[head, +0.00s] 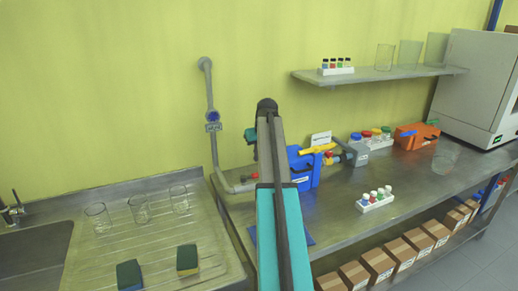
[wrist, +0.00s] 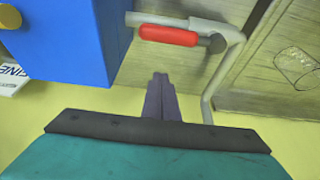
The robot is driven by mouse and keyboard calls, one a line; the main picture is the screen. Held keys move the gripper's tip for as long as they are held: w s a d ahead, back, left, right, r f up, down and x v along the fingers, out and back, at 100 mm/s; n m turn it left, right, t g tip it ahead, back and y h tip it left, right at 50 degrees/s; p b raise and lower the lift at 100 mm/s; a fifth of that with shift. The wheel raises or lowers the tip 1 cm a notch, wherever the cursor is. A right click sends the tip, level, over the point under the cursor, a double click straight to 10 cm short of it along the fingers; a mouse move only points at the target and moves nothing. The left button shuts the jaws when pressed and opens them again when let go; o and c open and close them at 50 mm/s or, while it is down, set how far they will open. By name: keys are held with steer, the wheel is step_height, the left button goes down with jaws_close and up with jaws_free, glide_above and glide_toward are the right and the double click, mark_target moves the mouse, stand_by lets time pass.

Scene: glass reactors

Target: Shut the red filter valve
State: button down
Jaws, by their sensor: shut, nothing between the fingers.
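The red valve handle (wrist: 168,35) lies in the upper middle of the wrist view, roughly parallel to the grey pipe (wrist: 218,28) and close along it. In the head view, a small part of the red handle (head: 251,176) shows left of my arm. My gripper (wrist: 160,77) has its two fingers together and empty. In the wrist view the fingertips appear below the red handle, on the wall side, with a visible gap between them and it. The height difference is hard to judge. In the head view my arm hides the fingers.
The pipe rises up the wall past a blue gauge (head: 213,117). Glass beakers (head: 140,209) stand on the drainboard at left. A vial rack (head: 376,200) stands at right.

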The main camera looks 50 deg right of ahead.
mark_target(256, 176)
steer(key=shift+s+a+f+p, duration=0.3)
steer(key=shift+s+f+p, duration=0.15)
steer(key=shift+s+f, duration=0.3)
steer(key=shift+s+a+f+p, duration=0.3)
steer(key=shift+s+f+p, duration=0.15)
steer(key=shift+s+f, duration=0.25)
steer(key=shift+s+d, duration=0.1)
steer(key=shift+s, duration=0.05)
